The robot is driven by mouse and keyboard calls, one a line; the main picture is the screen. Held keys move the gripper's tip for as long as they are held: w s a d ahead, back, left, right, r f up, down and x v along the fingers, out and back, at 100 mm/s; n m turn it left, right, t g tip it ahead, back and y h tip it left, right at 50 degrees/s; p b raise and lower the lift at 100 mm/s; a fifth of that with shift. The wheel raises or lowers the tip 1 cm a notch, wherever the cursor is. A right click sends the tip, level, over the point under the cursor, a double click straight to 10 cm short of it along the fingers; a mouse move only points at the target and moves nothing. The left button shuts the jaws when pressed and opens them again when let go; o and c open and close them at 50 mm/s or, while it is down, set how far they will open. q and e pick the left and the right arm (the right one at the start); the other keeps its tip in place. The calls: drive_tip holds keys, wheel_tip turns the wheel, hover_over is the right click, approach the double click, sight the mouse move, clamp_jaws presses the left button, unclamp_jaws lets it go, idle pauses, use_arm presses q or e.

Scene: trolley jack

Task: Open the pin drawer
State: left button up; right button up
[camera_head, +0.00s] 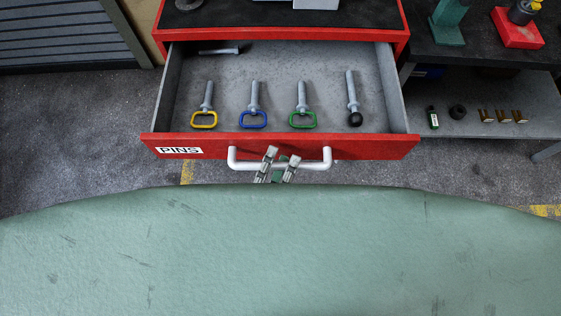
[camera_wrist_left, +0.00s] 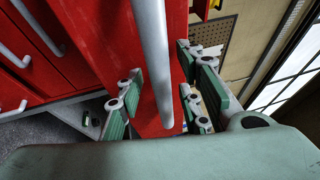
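The red pin drawer (camera_head: 290,147), with a "PINS" label at its front left, is pulled well out of the red cabinet. Its white bar handle (camera_head: 240,164) runs across the drawer front. My left gripper (camera_head: 281,163) is at the middle of the handle. In the left wrist view the handle (camera_wrist_left: 156,60) passes between the spread fingers of the left gripper (camera_wrist_left: 160,92), with gaps showing on both sides. The fingers look open around the bar, not closed on it. My right gripper is in neither view.
Several pins lie in the drawer, with yellow (camera_head: 204,120), blue (camera_head: 253,120) and green (camera_head: 303,120) loops and a black knob (camera_head: 355,119). A dark pin lies at the back left. A grey shelf (camera_head: 470,120) with small parts stands right of the drawer.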

use_arm(q)
drive_tip(key=v, duration=1.2)
drive_tip(key=shift+f, duration=0.1)
drive_tip(key=s+a+f+n+g+y, duration=0.1)
drive_tip(key=a+f+n+g+y, duration=0.25)
drive_tip(key=f, duration=1.05)
drive_tip(key=a+f+n+g+y, duration=0.1)
drive_tip(key=a+f+n+g, duration=0.35)
drive_tip(key=f, duration=0.95)
drive_tip(key=s+a+f+n+g+y, duration=0.1)
drive_tip(key=s+a+f+n+g, duration=0.3)
drive_tip(key=s+a+f+n, duration=0.1)
drive_tip(key=s+a+f+n+g+y, duration=0.2)
drive_tip(key=s+a+f+n+g, duration=0.3)
drive_tip(key=f, duration=0.5)
drive_tip(key=s+n, duration=0.2)
drive_tip(key=n, duration=0.1)
drive_tip(key=shift+s+a+f, duration=0.15)
drive_tip(key=shift+a, duration=0.25)
